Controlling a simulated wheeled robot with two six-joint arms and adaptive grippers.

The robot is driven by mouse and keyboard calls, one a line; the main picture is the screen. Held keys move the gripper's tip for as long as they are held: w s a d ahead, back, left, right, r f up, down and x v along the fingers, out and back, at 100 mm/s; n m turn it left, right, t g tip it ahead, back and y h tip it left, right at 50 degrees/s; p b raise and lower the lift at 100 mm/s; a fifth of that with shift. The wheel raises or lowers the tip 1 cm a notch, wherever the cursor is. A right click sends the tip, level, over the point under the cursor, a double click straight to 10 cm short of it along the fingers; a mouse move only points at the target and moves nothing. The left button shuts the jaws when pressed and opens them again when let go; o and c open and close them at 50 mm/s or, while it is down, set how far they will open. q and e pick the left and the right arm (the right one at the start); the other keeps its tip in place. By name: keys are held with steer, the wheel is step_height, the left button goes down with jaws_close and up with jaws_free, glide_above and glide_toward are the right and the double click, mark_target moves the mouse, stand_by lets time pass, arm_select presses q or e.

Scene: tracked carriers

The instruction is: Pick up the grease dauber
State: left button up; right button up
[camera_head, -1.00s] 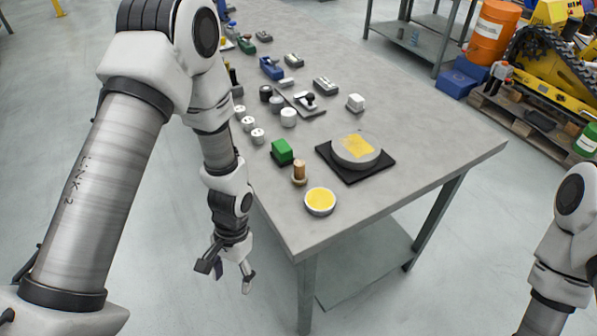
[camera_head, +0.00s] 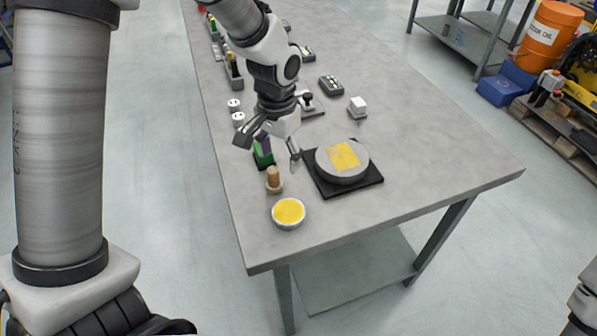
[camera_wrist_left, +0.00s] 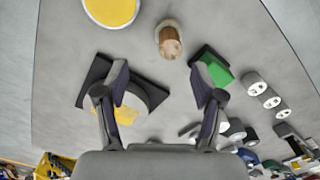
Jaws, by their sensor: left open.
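The grease dauber appears to be the small upright piece with a wooden handle and a pale round base (camera_head: 273,181), near the table's left edge. In the left wrist view it (camera_wrist_left: 169,42) stands ahead of the fingertips, roughly between their lines, and nothing touches it. My left gripper (camera_head: 268,153) is open and empty, above the table just behind the dauber in the head view. It also shows open in the left wrist view (camera_wrist_left: 160,82). My right gripper is out of view; only a bit of that arm shows.
A dish of yellow grease (camera_head: 289,212) stands in front of the dauber. A green block (camera_head: 263,158) is behind it, partly hidden by my gripper. A round grey plate with a yellow patch (camera_head: 328,165) lies on a black mat (camera_head: 367,182) to the right. The table's front right is clear.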

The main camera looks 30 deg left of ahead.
mark_target(273, 170)
arm_select(q)
steer(key=shift+s+a+f, duration=0.3)
steer(key=shift+s+f, duration=0.1)
steer(key=shift+f, duration=0.15)
steer(key=shift+s+a+f, duration=0.25)
steer(key=shift+s+f, duration=0.1)
steer(key=shift+f, duration=0.2)
steer(key=f, duration=0.5)
steer(key=shift+w, duration=0.35)
steer(key=shift+s+a, duration=0.1)
steer(key=shift+s, duration=0.1)
steer(key=shift+r, duration=0.1)
jaws_close()
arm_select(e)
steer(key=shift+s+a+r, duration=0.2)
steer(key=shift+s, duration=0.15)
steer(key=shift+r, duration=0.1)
